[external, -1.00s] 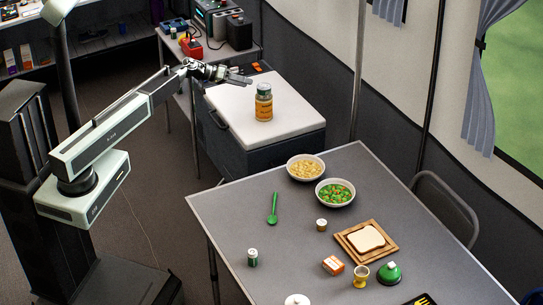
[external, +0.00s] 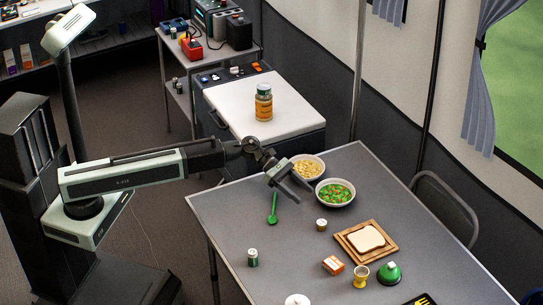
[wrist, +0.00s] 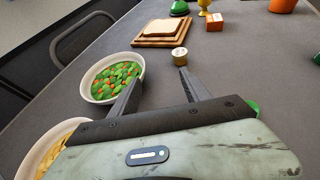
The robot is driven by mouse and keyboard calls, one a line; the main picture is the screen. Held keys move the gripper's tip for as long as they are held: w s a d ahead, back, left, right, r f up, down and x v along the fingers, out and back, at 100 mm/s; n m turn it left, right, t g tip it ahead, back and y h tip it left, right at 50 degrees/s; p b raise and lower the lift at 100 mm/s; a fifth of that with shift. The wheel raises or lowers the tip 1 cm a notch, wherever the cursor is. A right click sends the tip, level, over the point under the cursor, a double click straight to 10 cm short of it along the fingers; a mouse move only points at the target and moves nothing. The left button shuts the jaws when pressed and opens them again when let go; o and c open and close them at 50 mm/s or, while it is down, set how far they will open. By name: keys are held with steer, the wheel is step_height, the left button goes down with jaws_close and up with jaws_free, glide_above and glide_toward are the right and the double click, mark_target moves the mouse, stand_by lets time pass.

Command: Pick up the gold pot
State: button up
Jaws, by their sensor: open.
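The small gold pot (external: 321,225) with a pale lid stands upright on the grey table, left of the bread board. In the wrist view the gold pot (wrist: 180,55) is just beyond the fingertips, nearer the right finger. My gripper (external: 303,193) is over the table beside the bowl of peas and carrots, pointing down and to the right. It is open and empty, apart from the pot. In the wrist view my gripper (wrist: 158,78) shows two spread dark fingers with bare table between them.
The peas-and-carrots bowl (wrist: 118,80) lies close left of the fingers; a pasta bowl (external: 306,167) is behind it. A green spoon (external: 272,208), battery (external: 252,257), orange-white box (external: 333,265), yellow cup (external: 361,276) and bread board (external: 393,246) surround the pot. Table between is clear.

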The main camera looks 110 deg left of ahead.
steer(key=m+h, duration=0.1)
glide_toward(319, 221)
steer(key=shift+w+d+f, duration=0.45)
steer(key=shift+w+d, duration=0.35)
steer(key=shift+w, duration=0.05)
steer(key=b+x, duration=0.1)
steer(key=x, duration=0.1)
steer(key=b+x, duration=0.1)
steer(key=x, duration=0.1)
steer(key=a+b+x, duration=0.1)
steer(key=x, duration=0.2)
steer(key=shift+w+f, duration=0.1)
steer(key=shift+f, duration=0.15)
steer(key=shift+w+d+f+b, duration=0.1)
steer(key=shift+w+d+b, duration=0.1)
steer(key=shift+w+b, duration=0.15)
jaws_close()
